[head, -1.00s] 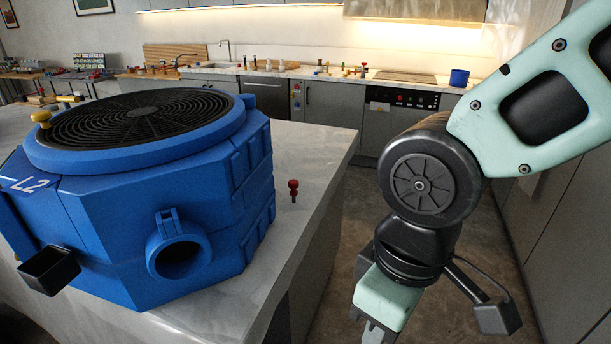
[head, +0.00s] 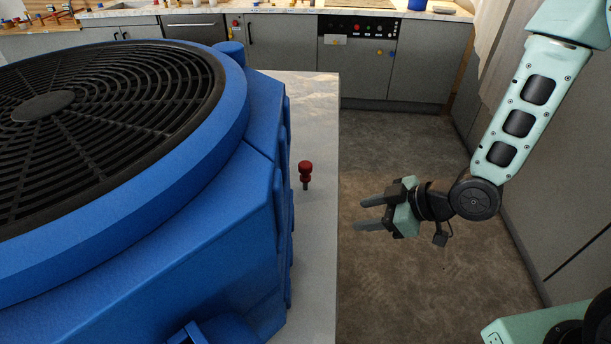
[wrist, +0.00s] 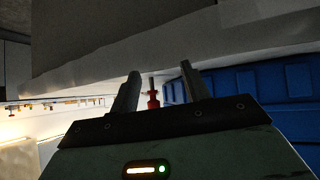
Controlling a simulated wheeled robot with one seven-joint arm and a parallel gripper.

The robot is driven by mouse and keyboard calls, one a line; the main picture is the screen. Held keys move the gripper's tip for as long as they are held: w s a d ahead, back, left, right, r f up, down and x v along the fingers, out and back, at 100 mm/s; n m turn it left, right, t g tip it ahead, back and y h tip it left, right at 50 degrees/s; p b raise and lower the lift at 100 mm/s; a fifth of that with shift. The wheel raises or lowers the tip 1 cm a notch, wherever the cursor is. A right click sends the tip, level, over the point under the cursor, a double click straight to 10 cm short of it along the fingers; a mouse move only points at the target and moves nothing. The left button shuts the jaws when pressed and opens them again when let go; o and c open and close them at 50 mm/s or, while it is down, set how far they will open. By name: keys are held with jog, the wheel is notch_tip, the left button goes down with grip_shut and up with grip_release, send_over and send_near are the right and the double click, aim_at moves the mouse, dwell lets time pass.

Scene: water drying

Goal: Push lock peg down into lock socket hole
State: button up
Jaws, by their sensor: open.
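A red-topped peg with a dark lower part (head: 305,172), which I take to be the lock peg, stands upright on the counter, just right of the big blue machine (head: 225,225). My gripper (head: 359,214) is open and empty, right of the peg and beyond the counter's edge, with its fingers pointing left. In the wrist view the red peg (wrist: 153,97) shows in the gap between my open fingers (wrist: 158,75), apart from both. The blue machine (wrist: 255,85) is at the right there. I cannot make out a lock socket hole now.
The pale counter (head: 318,260) leaves a narrow strip between the machine and its right edge. Open floor (head: 400,280) lies under my arm. Grey cabinets (head: 270,65) and an appliance with a button panel (head: 355,60) stand at the back.

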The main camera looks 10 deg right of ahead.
jog(key=f+t+y, duration=0.1)
jog(key=y, duration=0.1)
jog(key=m+t+y+b, duration=0.2)
jog(key=t+y+b, duration=0.1)
jog(key=t+y, duration=0.15)
send_near(308, 175)
jog(key=a, duration=0.2)
jog(key=shift+h, duration=0.45)
jog(key=p+x, duration=0.1)
jog(key=x, duration=0.3)
jog(key=p+x, duration=0.1)
jog(key=x, duration=0.1)
jog(key=shift+w+d+r+p, duration=0.2)
jog(key=shift+w+r+p, duration=0.1)
jog(key=shift+w+r, duration=0.15)
jog(key=shift+w+a+f, duration=0.15)
jog(key=shift+w+a, duration=0.1)
jog(key=shift+c, duration=0.3)
jog(key=c, duration=0.9)
